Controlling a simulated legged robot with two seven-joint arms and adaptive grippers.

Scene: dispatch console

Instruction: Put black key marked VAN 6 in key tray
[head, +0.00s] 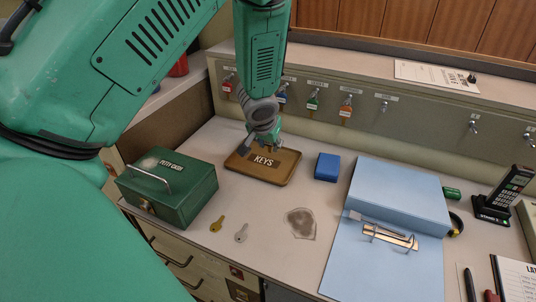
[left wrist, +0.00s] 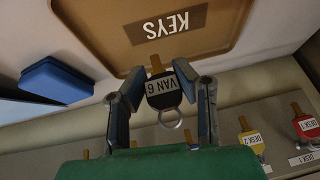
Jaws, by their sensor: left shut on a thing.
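The black key marked VAN 6 (left wrist: 162,90) is between the two fingers of my left gripper (left wrist: 160,75), seen in the left wrist view with its ring toward the palm. My left gripper is shut on it. I cannot tell whether the key touches the tray. My right gripper is not in view.
A green cash box (head: 172,192) stands left of the tray and a blue box (head: 327,167) right of it. Tagged keys (head: 346,108) hang on the back rail. A blue binder (head: 385,240) lies on the right.

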